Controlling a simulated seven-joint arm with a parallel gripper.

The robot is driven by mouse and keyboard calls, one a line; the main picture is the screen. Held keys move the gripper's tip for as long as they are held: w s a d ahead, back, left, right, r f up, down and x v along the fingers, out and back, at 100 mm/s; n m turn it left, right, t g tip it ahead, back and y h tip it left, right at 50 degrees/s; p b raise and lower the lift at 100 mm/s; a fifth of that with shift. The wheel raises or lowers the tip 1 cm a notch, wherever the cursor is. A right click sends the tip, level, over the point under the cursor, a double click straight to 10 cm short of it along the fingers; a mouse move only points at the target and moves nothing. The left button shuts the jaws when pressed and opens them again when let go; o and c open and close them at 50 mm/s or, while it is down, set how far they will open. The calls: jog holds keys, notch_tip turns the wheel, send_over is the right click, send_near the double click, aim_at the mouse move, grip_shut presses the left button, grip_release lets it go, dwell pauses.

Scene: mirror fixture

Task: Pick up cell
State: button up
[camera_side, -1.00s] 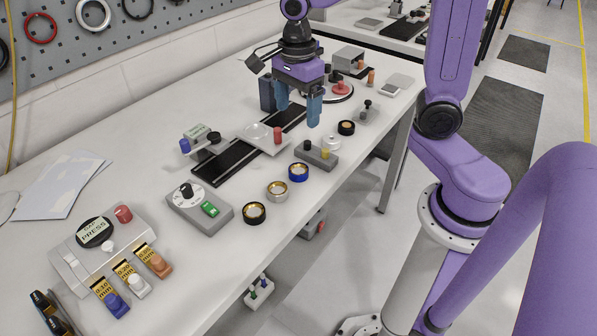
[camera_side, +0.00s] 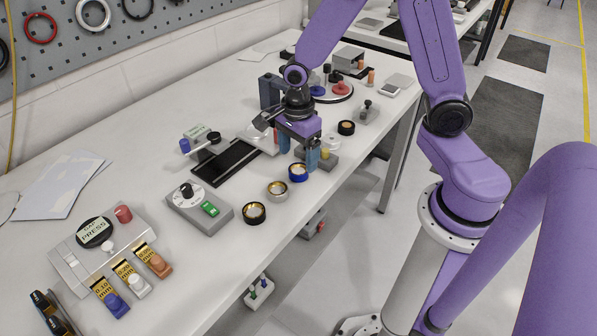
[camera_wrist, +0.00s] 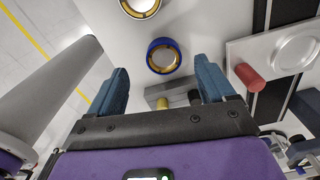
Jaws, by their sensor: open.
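Several round, ring-rimmed pieces that look like cells stand along the front edge of the bench. A blue-rimmed cell (camera_side: 298,173) is nearest my gripper; a brass-rimmed cell (camera_side: 277,190) and a black-rimmed cell (camera_side: 254,212) stand nearer the camera. My gripper (camera_side: 298,155) is open and empty, pointing down just behind the blue cell. In the wrist view the blue cell (camera_wrist: 163,47) lies ahead, between the lines of the two spread fingers (camera_wrist: 163,78). The brass cell (camera_wrist: 140,5) is cut by the top edge there. The frames do not show which cell is meant.
A grey block with a yellow knob (camera_side: 325,155) stands close by my fingers. A plate with a red knob (camera_wrist: 250,77) lies right of them in the wrist view. A black rail (camera_side: 225,165) and a dial box (camera_side: 200,207) stand nearby. The bench's front edge is close.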

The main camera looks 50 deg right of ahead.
aim_at(299, 169)
jog(key=shift+w+d+f, duration=0.1)
jog(key=shift+d+f, duration=0.1)
jog(key=shift+f, duration=1.05)
jog(key=shift+w+d+f, duration=0.1)
jog(key=shift+d+f, duration=0.05)
jog(key=shift+f, duration=1.05)
jog(key=c, duration=1.2)
jog(key=shift+o, duration=0.2)
jog(key=shift+r, duration=0.15)
